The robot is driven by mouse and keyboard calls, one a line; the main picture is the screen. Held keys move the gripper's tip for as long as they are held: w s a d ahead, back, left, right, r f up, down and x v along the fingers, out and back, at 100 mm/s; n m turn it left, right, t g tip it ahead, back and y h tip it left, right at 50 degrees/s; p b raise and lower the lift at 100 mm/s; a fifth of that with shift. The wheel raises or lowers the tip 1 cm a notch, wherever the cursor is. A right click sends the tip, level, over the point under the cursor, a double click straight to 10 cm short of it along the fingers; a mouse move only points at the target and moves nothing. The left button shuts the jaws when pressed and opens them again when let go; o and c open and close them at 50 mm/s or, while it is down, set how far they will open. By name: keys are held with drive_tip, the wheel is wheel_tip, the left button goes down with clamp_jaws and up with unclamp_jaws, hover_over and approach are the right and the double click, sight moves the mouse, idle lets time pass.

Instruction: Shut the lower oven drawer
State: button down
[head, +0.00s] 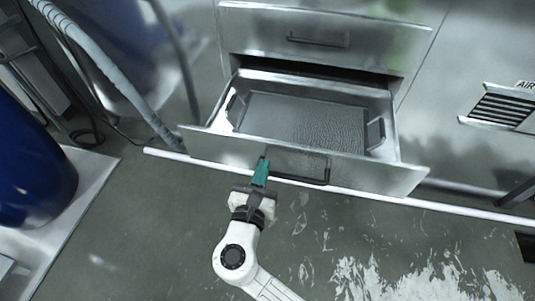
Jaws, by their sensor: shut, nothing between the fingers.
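The lower oven drawer (220,149) is pulled open from the metal cabinet front. Its front panel has a dark bar handle (306,181). A dark textured tray (305,122) with a handle at each end lies inside the drawer. My gripper (261,163) has teal fingers and is shut and empty. Its tips are at the drawer's front panel, just left of the bar handle. I cannot tell whether they touch the panel.
A closed upper drawer (320,39) is above the open one. A vent grille (503,107) is at the right. A blue drum (33,165) stands at the left, with a grey hose (108,78) behind it. A white strip (445,204) runs along the floor. The floor in front is clear, with worn white patches.

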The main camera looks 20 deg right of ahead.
sight(270, 143)
drive_tip(key=shift+b+x, duration=0.45)
drive_tip(key=shift+x, duration=2.2)
